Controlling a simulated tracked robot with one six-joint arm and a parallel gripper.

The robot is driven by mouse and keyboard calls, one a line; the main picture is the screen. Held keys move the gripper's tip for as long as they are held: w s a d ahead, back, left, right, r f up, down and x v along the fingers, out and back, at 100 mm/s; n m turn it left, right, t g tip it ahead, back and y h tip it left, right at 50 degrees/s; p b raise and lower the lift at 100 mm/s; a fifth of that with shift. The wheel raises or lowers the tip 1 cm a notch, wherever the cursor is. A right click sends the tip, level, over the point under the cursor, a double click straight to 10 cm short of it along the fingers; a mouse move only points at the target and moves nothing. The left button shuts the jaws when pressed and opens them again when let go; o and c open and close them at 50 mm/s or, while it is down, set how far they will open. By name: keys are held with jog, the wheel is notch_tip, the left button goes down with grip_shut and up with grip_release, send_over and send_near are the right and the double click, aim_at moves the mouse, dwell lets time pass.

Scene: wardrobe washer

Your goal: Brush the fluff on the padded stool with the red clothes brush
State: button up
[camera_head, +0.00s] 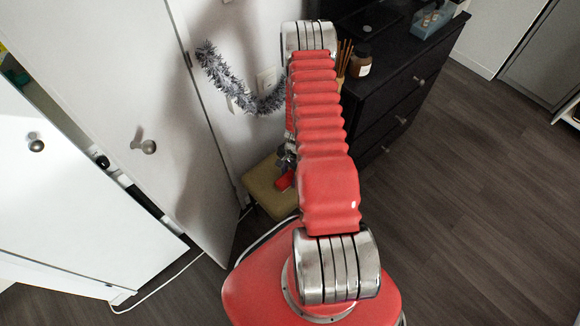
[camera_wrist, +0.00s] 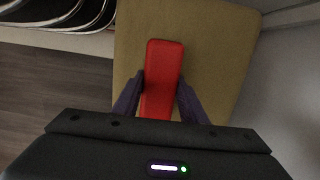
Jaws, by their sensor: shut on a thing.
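The red clothes brush (camera_wrist: 164,68) is between the two fingers of my gripper (camera_wrist: 161,92) in the wrist view, with its far end pointing away over the stool. My gripper is shut on it. The padded stool (camera_wrist: 214,50) has an olive-yellow top and lies under the brush. I cannot tell whether the brush touches the pad. In the head view, the stool (camera_head: 265,190) stands by the wall, partly hidden by my arm, and the red brush (camera_head: 285,182) shows over it. No fluff can be made out on the visible pad.
A black chest of drawers (camera_head: 400,95) stands right of the stool, with a jar (camera_head: 361,62) on top. A white wardrobe door (camera_head: 150,100) is on the left. Grey tinsel (camera_head: 225,80) hangs on the wall. A white cable (camera_head: 165,285) lies on the floor. The floor at right is clear.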

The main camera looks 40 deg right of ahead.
jog(key=shift+d, duration=0.85)
jog(key=shift+c, duration=0.5)
jog(key=shift+d+f, duration=0.15)
jog(key=shift+d, duration=1)
jog(key=shift+a, duration=1.05)
jog(key=shift+s+a, duration=0.1)
jog(key=shift+a, duration=0.65)
jog(key=shift+a+r, duration=0.2)
jog(key=shift+a, duration=0.05)
notch_tip(320, 180, up, 5)
jog(key=shift+f, duration=0.15)
jog(key=shift+r, duration=1.65)
